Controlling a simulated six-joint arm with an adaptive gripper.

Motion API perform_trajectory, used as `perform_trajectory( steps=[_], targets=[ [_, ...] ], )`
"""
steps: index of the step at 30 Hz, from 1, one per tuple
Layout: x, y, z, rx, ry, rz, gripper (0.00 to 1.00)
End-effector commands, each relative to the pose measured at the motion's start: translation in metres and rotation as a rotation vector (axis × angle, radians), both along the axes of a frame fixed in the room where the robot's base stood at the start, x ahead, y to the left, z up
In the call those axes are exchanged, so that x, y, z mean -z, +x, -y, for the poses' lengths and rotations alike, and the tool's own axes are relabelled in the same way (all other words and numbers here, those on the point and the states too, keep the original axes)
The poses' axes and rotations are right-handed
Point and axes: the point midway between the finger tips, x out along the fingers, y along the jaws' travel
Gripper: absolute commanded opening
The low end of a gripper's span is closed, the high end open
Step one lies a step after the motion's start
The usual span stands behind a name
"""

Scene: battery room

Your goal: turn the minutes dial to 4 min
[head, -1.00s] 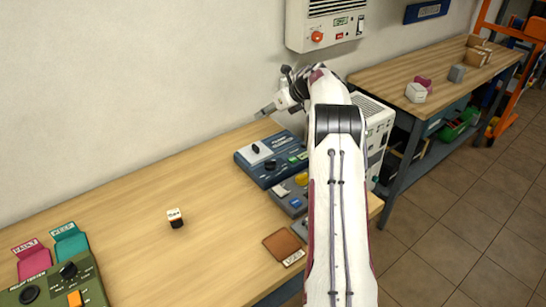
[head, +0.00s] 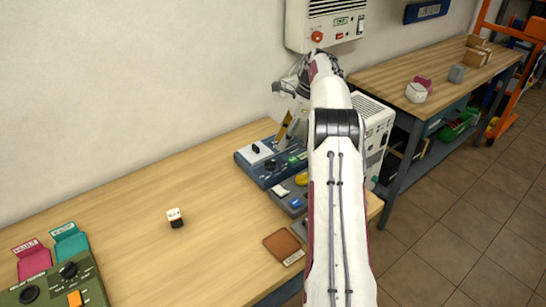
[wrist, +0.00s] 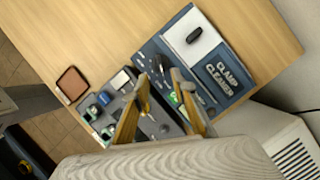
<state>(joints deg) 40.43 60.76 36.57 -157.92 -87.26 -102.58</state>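The blue clamp cleaner panel (head: 246,163) lies on the bench below my gripper, and its lettering shows in the wrist view (wrist: 232,92). It has a dark round dial (head: 270,165) with small marks around it. In the wrist view a dark knob (wrist: 160,67) shows between my fingertips. I cannot read its marks or setting. A black knob (head: 256,148) sits on the panel's white plate. My gripper (head: 282,138) points down above the panel, its yellowish fingers apart and empty in the wrist view (wrist: 160,77). It appears clear of the dial.
A grey control box (head: 296,206) with a yellow button adjoins the panel's front. A brown pad (head: 282,246) lies nearer. The bench between is clear.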

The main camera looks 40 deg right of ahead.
Motion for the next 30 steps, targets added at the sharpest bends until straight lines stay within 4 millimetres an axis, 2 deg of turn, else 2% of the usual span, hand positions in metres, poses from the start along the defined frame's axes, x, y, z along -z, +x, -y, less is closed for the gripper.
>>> perform_trajectory(
  steps=[8,14,30],
  targets=[
    [0.002,0.001,-0.001,0.002,0.001,0.000,0.26],
    [0.010,0.003,-0.004,0.002,0.001,0.001,0.26],
    [0.062,0.013,-0.023,0.003,0.001,0.000,0.26]
  ],
)
